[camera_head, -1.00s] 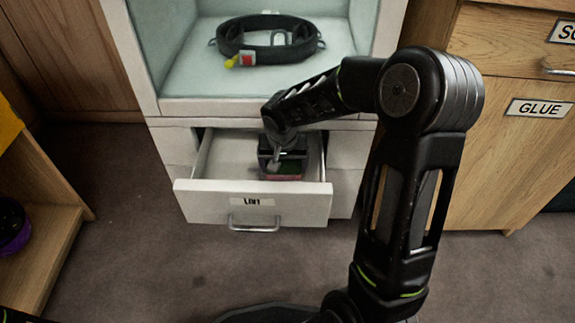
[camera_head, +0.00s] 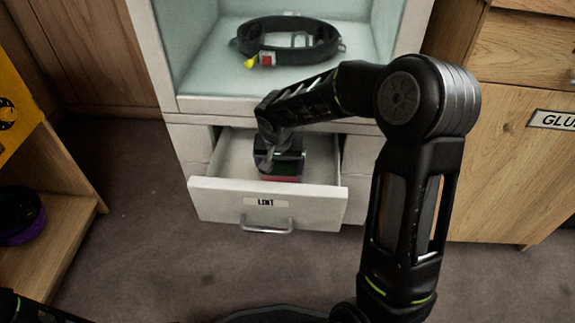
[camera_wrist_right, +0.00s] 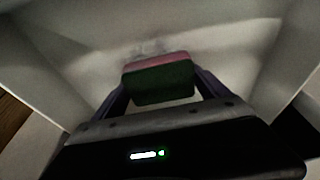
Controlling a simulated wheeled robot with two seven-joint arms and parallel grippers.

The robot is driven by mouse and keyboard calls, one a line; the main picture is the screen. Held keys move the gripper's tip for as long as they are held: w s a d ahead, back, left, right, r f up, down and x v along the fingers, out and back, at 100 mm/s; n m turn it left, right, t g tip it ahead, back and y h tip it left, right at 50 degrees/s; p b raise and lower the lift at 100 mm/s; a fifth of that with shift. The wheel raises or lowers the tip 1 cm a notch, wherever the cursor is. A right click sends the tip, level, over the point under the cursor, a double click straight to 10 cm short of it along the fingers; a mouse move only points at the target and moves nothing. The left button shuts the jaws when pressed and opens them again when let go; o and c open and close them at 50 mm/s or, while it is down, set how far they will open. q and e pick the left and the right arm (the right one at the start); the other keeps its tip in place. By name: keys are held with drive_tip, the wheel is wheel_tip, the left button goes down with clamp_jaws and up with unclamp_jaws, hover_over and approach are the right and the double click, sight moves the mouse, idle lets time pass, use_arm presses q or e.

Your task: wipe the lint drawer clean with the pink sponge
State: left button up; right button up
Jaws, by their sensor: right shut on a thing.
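The white drawer labelled LINT (camera_head: 222,200) is pulled out below an open white compartment. My right gripper (camera_head: 279,165) reaches down into it, shut on the pink and green sponge (camera_head: 284,179). In the right wrist view the sponge (camera_wrist_right: 158,82) sits between the fingers, its green side toward the camera and a pink layer at its far edge. A faint grey smudge (camera_wrist_right: 148,47) shows on the drawer floor just beyond the sponge. I cannot tell whether the sponge touches the floor. My left gripper is out of view.
A black ring-shaped strap (camera_head: 290,42) with a red and yellow part lies in the compartment above the drawer. A wooden cabinet labelled GLUE (camera_head: 490,170) stands at right. A wooden shelf (camera_head: 65,215) with a purple-black item (camera_head: 20,222) stands at left.

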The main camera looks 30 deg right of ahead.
drive_tip(key=shift+w+a+f, duration=0.1)
drive_tip(key=shift+w+a, duration=0.3)
drive_tip(key=shift+a, duration=0.2)
drive_tip(key=shift+a, duration=0.1)
drive_tip(key=shift+w+a, duration=1.15)
drive_tip(key=shift+a, duration=0.2)
drive_tip(key=shift+s+d+f, duration=0.1)
drive_tip(key=shift+s+d, duration=0.25)
drive_tip(key=shift+d, duration=0.05)
drive_tip(key=shift+s+d, duration=0.9)
drive_tip(key=shift+d, duration=0.3)
drive_tip(key=shift+s+d+r, duration=0.1)
drive_tip(key=shift+s+d, duration=0.4)
drive_tip(key=shift+d, duration=0.2)
drive_tip(key=shift+s+d+r, duration=0.1)
drive_tip(key=shift+s+d, duration=0.4)
drive_tip(key=shift+d, duration=0.2)
